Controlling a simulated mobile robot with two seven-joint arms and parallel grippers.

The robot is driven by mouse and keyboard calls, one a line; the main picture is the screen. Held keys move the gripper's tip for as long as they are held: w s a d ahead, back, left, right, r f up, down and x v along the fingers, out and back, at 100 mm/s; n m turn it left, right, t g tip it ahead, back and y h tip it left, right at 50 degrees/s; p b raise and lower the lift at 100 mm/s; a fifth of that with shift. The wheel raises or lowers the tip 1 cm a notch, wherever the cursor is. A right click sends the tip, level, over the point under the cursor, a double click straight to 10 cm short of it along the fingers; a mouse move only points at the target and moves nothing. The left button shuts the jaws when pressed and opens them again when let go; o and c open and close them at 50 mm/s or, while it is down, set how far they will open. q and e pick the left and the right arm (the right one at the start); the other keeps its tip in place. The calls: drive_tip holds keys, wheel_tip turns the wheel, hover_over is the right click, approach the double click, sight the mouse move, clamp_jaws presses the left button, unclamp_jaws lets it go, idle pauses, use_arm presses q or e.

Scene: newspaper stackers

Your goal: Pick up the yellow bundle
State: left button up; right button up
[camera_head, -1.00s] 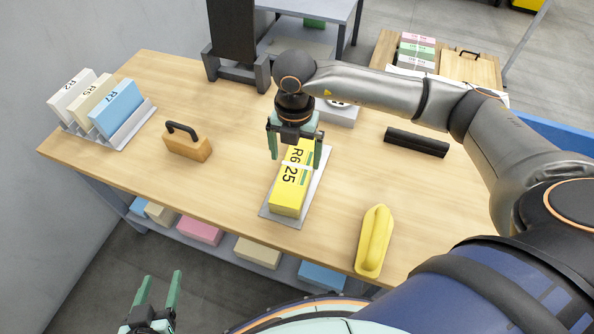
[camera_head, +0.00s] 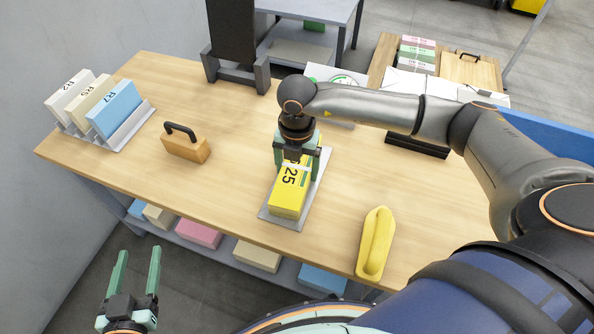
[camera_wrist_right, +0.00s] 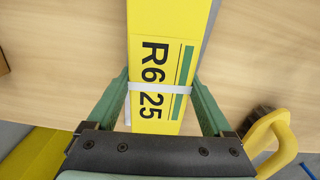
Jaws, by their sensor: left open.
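The yellow bundle (camera_head: 289,192), marked R6 25 with a white strap, lies on a grey tray (camera_head: 313,192) on the table. My right gripper (camera_head: 297,160) is low over its far part, with one finger on each side. In the right wrist view, the fingers (camera_wrist_right: 160,80) flank the yellow bundle (camera_wrist_right: 165,30) close to its edges near the strap. I cannot tell whether they press on it. No gap shows under the bundle. My left gripper (camera_head: 137,275) is open and empty in front of the table, at lower left.
A yellow handled tool (camera_head: 375,242) lies right of the tray. A wooden block with a black handle (camera_head: 186,143) stands left. A rack (camera_head: 128,132) holds several bundles at far left. A black bar (camera_head: 417,146) lies at right. Clear tabletop surrounds the tray.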

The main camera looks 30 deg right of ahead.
sight(299, 166)
clamp_jaws()
drive_tip(key=shift+r, duration=0.1)
idle(0.3)
drive_tip(key=shift+w+r, duration=0.1)
drive_tip(key=shift+r, duration=0.05)
drive_tip(key=shift+r, duration=0.6)
drive_tip(key=shift+d+r+p, duration=0.15)
drive_tip(key=shift+r+p, duration=0.1)
drive_tip(key=shift+r, duration=0.35)
drive_tip(key=shift+d+r+p, duration=0.15)
drive_tip(key=shift+r+p, duration=0.1)
drive_tip(key=shift+r, duration=0.35)
use_arm(q)
drive_tip(key=s+f+n+g+y+p, duration=0.1)
drive_tip(key=s+f+g, duration=0.4)
drive_tip(key=f, duration=0.5)
drive_tip(key=shift+s+d+f, duration=0.15)
drive_tip(key=shift+s+d, duration=0.05)
drive_tip(key=shift+s, duration=0.7)
use_arm(e)
drive_tip(key=s+d+r, duration=0.3)
drive_tip(key=d+r, duration=0.6)
drive_tip(key=d, duration=0.4)
